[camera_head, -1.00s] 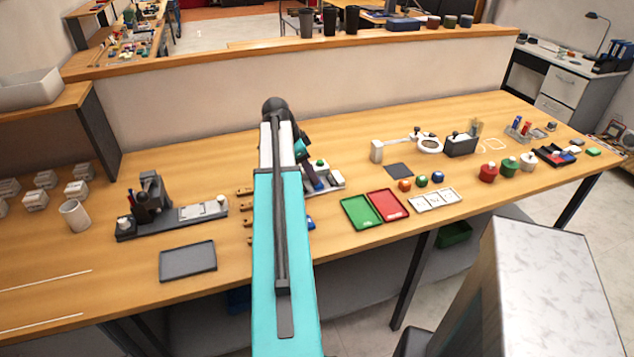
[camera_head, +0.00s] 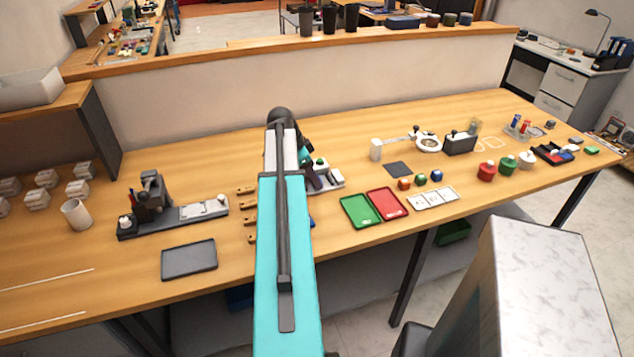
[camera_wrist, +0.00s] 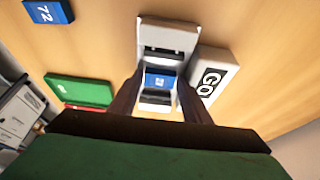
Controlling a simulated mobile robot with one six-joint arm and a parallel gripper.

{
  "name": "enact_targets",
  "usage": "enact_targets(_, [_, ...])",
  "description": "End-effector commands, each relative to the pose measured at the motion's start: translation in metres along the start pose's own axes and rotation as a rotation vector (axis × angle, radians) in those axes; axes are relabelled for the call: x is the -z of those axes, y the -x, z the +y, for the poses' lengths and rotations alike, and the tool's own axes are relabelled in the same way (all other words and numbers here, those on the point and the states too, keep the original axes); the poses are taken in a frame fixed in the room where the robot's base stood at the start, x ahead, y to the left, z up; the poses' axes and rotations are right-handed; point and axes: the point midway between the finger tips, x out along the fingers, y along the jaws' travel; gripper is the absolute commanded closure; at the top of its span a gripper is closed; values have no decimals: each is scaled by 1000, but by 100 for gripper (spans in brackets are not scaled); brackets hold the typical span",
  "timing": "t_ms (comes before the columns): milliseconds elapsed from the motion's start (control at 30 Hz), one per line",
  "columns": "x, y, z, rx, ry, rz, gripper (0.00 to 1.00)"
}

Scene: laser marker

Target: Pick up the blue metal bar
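A blue piece with a white mark (camera_wrist: 160,81) sits in a pale slotted fixture (camera_wrist: 168,28) in the wrist view. I cannot tell whether it is the blue metal bar. My gripper (camera_wrist: 159,82) has its two dark fingers apart, one on each side of this piece. Whether they touch it is not clear. A second blue piece marked 72 (camera_wrist: 48,12) lies at the upper left of the wrist view. In the head view my gripper (camera_head: 312,180) is low over the bench beside the pale fixture (camera_head: 332,178), and my arm hides much there.
A pale block marked GO (camera_wrist: 212,78) stands close to the right finger. A green tray (camera_head: 358,211) and a red tray (camera_head: 388,203) lie to the right. A grey tray (camera_head: 189,261) lies at the left. Several small wooden pieces (camera_head: 248,208) are beside my arm.

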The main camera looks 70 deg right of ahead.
Motion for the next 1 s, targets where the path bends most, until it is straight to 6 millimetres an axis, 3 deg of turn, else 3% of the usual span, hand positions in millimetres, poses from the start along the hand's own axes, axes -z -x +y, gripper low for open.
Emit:
enact_targets(33, [0,0,0,0,0,0,63])
enact_targets(200, [0,0,0,0,0,0,88])
enact_targets(667, [2,6,0,1,0,0,88])
enact_targets(1000, [11,27,-1,2,1,1,88])
